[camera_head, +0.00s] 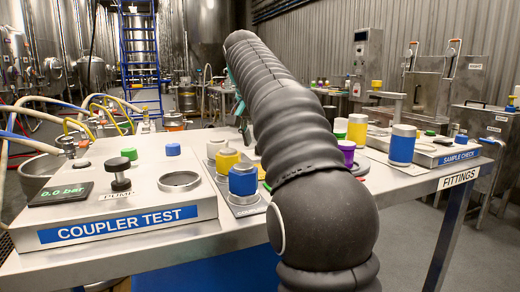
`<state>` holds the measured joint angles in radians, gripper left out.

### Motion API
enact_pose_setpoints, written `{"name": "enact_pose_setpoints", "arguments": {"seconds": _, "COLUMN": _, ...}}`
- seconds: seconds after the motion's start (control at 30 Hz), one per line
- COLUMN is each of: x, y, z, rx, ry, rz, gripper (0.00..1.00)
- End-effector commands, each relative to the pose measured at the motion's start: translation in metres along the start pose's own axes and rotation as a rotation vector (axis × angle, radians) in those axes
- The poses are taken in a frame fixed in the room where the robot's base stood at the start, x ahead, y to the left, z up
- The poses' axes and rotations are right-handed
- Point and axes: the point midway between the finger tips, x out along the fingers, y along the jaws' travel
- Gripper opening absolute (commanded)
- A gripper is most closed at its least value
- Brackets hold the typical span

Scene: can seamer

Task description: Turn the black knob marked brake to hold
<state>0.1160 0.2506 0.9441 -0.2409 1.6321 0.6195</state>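I cannot pick out a black knob marked brake or a hold mark in the head view. A black knob (119,173) stands on the grey coupler test box at the left, but the label in front of it appears to read pump. My dark, ribbed arm reaches from the front centre over the table toward the back. My gripper (240,108) is mostly hidden behind the arm; only teal and dark parts show at its left side, too little to tell its opening. It is well away from the black knob, farther back and to the right.
The coupler test box (118,225) fills the table's left front. Blue-and-grey (243,182), yellow and purple fittings stand around my arm. A blue-and-grey cylinder (402,146) and the sample check box (459,157) are at the right. Hoses, a blue ladder (140,60) and tanks lie beyond.

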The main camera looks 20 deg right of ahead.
Motion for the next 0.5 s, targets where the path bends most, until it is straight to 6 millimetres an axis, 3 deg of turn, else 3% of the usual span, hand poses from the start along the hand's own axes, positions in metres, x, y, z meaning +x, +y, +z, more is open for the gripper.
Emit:
{"name": "enact_pose_setpoints", "arguments": {"seconds": 0.13, "x": 0.0114, "y": 0.0005, "z": 0.0004, "rx": 0.000, "ry": -0.001, "rz": 0.001, "gripper": 0.57}}
{"name": "enact_pose_setpoints", "arguments": {"seconds": 0.47, "x": 0.0133, "y": 0.0003, "z": -0.0002, "rx": 0.000, "ry": 0.000, "rz": 0.000, "gripper": 0.57}}
{"name": "enact_pose_setpoints", "arguments": {"seconds": 0.5, "x": 0.0133, "y": 0.0003, "z": -0.0001, "rx": 0.000, "ry": 0.000, "rz": 0.000, "gripper": 0.50}}
